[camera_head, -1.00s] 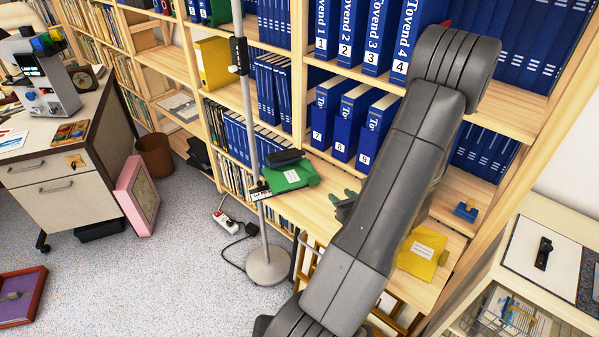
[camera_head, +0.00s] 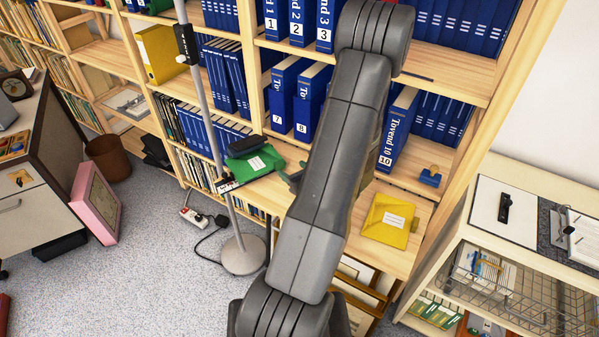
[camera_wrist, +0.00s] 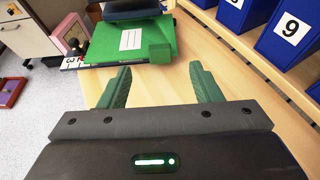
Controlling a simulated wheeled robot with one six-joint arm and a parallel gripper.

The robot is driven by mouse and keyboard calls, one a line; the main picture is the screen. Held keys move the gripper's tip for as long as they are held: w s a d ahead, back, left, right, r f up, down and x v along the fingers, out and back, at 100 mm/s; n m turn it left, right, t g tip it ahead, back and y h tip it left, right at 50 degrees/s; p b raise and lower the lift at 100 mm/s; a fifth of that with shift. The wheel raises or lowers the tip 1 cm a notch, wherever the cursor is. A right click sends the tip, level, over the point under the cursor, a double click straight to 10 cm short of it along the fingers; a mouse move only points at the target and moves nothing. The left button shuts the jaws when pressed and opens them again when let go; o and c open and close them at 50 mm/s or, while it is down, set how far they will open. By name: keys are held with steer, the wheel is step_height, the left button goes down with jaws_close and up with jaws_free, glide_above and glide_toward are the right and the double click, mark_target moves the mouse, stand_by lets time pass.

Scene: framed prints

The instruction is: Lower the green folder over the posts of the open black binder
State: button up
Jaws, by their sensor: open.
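The green folder (camera_head: 255,163) lies on the wooden shelf ledge, with a white label on top. In the wrist view the folder (camera_wrist: 110,43) is ahead of my gripper (camera_wrist: 160,70). The two green fingers are apart, with bare wood between them. They are short of the folder's near edge, and my gripper holds nothing. In the head view my arm hides most of the gripper (camera_head: 290,181). What looks like the open black binder (camera_head: 487,228) lies on the white cabinet at the right, pale inside with dark edges. Its posts are too small to make out.
A black object (camera_head: 229,147) stands at the folder's far side. Blue binders (camera_head: 281,95) stand behind the ledge. A yellow folder (camera_head: 388,220) lies right of my arm. A grey pole (camera_head: 207,110) rises left of the green folder. A wire basket (camera_head: 530,300) sits below the cabinet top.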

mark_target(280, 162)
steer(key=p+x, duration=0.1)
steer(key=x, duration=1)
steer(key=shift+r+p, duration=0.15)
steer(key=shift+p, duration=0.2)
steer(key=c, duration=1.1)
